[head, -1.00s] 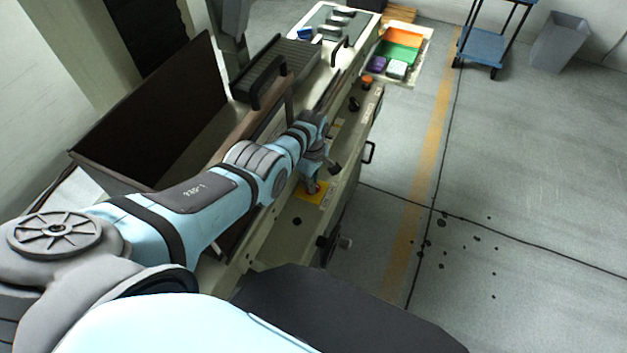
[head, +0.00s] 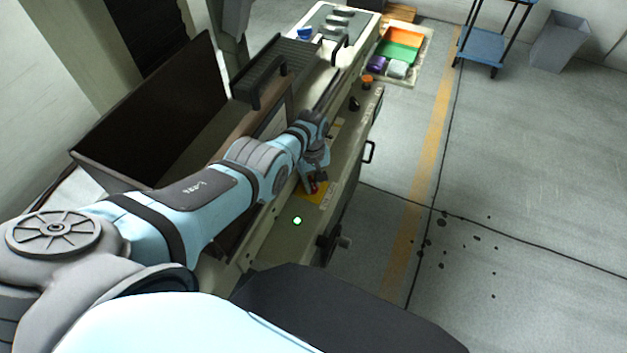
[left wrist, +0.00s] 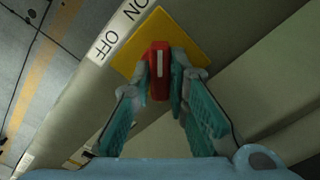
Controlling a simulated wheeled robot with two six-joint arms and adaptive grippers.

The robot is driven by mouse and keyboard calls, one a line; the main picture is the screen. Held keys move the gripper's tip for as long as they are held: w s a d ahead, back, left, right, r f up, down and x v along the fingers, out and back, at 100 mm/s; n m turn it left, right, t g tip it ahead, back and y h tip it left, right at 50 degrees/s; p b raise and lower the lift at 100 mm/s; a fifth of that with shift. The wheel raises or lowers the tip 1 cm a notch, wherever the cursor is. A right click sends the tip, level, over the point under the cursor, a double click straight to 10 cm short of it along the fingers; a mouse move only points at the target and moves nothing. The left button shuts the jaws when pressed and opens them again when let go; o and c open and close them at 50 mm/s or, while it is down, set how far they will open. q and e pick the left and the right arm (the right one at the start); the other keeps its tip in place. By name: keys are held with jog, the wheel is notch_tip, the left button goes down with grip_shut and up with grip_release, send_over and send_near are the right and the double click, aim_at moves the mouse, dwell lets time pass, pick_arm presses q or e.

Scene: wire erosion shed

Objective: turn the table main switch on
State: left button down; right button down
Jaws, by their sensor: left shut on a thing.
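The table main switch is a red handle (left wrist: 159,72) with a white line, on a yellow plate (left wrist: 187,36). Its white line points up the left wrist view, nearer the ON label (left wrist: 134,8) than the OFF label (left wrist: 105,43). My left gripper (left wrist: 161,77) is shut on the handle, one finger on each side. In the head view my left gripper (head: 314,183) is at the yellow plate (head: 325,190) and partly hides the switch. A round lamp (head: 297,221) near the plate is lit green. My right gripper is not in view.
A black knob (head: 354,104) and an orange button (head: 367,81) sit farther along the panel. A handle (head: 370,152) sticks out from the machine's side. A blue cart (head: 482,46) and grey bin (head: 560,42) stand at the back. The floor on the right is mostly clear.

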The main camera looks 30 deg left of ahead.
aim_at(312, 182)
pick_arm(q)
jog(key=shift+w, duration=0.1)
jog(key=c, duration=1.6)
grip_release()
jog(key=shift+o, duration=0.2)
jog(key=shift+r, duration=0.1)
notch_tip(312, 182, up, 12)
